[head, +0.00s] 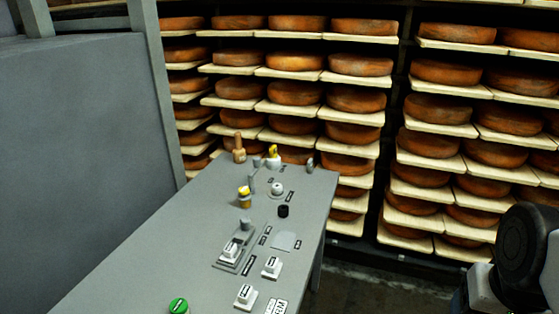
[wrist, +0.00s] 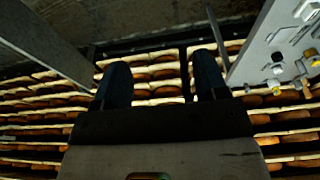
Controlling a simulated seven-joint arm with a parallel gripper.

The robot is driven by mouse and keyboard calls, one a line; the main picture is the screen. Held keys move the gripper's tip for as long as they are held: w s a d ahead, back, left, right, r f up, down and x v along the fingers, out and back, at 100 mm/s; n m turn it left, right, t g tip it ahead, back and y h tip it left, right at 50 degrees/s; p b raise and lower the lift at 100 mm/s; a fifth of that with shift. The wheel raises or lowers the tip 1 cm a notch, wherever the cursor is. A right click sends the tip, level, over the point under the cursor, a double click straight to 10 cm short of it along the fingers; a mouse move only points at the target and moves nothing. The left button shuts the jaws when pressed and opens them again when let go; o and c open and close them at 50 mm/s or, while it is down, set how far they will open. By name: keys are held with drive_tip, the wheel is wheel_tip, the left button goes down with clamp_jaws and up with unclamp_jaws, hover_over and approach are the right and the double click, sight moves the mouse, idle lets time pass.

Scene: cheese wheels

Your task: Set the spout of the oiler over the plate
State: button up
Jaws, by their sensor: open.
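My gripper (wrist: 162,78) is open in the wrist view, its two dark fingers wide apart with nothing between them. It points towards the cheese shelves and is well clear of the table. In the head view no fingers show. A small yellow and white item (head: 273,157) at the table's far end may be the oiler; its spout is too small to make out. A yellow-topped piece (head: 244,196) stands nearer. A flat pale plate (head: 284,241) with a rounded side lies on the right half of the table. Nothing visible stands over it.
The grey table (head: 130,270) also holds a brown bottle-like item (head: 239,150), a black knob (head: 283,211), white switch blocks (head: 271,267) and a green button (head: 179,306). A grey wall (head: 80,150) rises at left. Shelves of cheese wheels (head: 355,64) fill the back.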

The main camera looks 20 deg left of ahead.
drive_tip(key=shift+c, duration=0.7)
drive_tip(key=w+a+r+n, duration=0.1)
drive_tip(key=w+a+r, duration=0.3)
drive_tip(key=w, duration=0.5)
drive_tip(key=w+a+r+n, duration=0.1)
drive_tip(key=w+a+r, duration=0.3)
drive_tip(key=w, duration=0.6)
drive_tip(key=w+a+n+g, duration=0.1)
drive_tip(key=w+a, duration=0.6)
drive_tip(key=w, duration=0.2)
drive_tip(key=w+a+n, duration=0.1)
drive_tip(key=w+a, duration=0.6)
drive_tip(key=w, duration=0.3)
drive_tip(key=n+g, duration=0.2)
drive_tip(key=n, duration=0.1)
hover_over(257, 158)
drive_tip(key=f, duration=1.6)
drive_tip(key=shift+d+f, duration=0.1)
drive_tip(key=shift+d, duration=0.25)
drive_tip(key=shift+a+f, duration=0.25)
drive_tip(key=shift+a, duration=0.2)
drive_tip(key=shift+f, duration=0.1)
